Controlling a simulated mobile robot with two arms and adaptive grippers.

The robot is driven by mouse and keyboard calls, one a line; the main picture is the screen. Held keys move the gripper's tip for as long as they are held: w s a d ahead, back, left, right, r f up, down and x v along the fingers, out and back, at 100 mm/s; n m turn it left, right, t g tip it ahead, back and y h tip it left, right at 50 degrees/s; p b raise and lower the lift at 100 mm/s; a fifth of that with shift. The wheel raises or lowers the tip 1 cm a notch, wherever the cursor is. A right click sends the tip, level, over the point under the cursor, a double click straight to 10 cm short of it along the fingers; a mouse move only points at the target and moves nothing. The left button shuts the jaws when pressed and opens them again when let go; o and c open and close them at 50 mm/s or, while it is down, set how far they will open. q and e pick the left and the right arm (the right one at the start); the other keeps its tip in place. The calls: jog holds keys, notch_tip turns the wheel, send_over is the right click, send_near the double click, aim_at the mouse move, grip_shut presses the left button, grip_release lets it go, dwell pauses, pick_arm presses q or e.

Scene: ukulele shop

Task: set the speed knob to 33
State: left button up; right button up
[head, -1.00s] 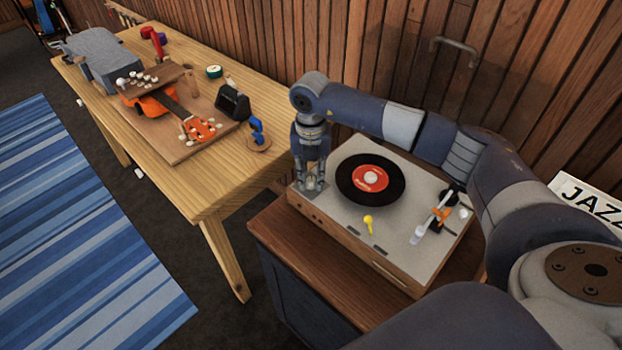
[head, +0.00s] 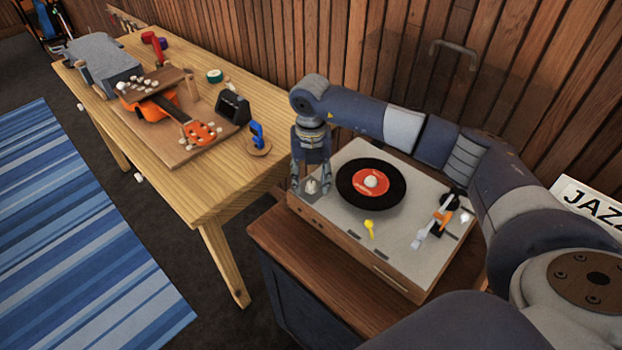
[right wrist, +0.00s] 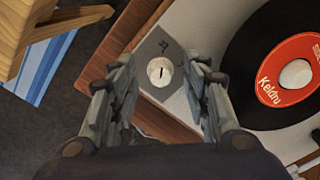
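The record player (head: 400,245) stands on a wooden cabinet, with a black record (head: 350,200) with a red label on its platter. The speed knob (right wrist: 160,71) is a small white round knob with a dark pointer line, on a grey plate at the player's left corner. It also shows in the head view (head: 311,186). My right gripper (head: 311,189) points down over this corner. In the right wrist view its fingers (right wrist: 160,82) are apart, one on each side of the knob, with a gap to it. Markings on the plate are too small to read. My left gripper is out of view.
The tonearm (head: 435,222) and a yellow piece (head: 369,229) are on the player's deck. A wooden table (head: 215,195) with an orange ukulele (head: 155,108) stands close on the left. The slatted wall (head: 360,60) is behind.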

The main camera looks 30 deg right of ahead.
aim_at(311, 183)
notch_tip(311, 183, up, 12)
dwell(0.6)
dwell(0.5)
